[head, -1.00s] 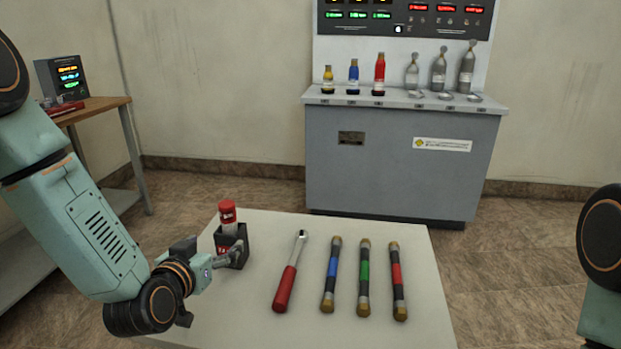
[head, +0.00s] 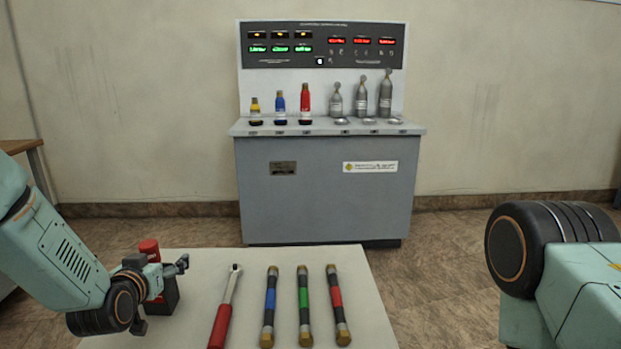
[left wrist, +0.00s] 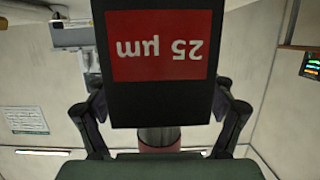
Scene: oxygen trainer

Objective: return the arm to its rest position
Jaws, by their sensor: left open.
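My left arm comes in from the left in the head view. Its gripper (head: 181,264) is open and empty in front of the upper part of a black holder (head: 170,295) on the white table's left side. A red-capped cylinder (head: 149,247) stands in the holder, partly hidden by my gripper. In the left wrist view the holder's red label (left wrist: 160,46) reads "25 µm" upside down. The open fingers (left wrist: 162,108) lie either side of the holder in that picture; contact cannot be told. My right arm shows at the right edge; its gripper is out of view.
A red-handled wrench (head: 225,308) and tubes banded blue (head: 269,303), green (head: 304,303) and red (head: 337,302) lie on the table (head: 365,290). A grey console (head: 325,190) with bottles stands behind. Floor between my right arm and the table is clear.

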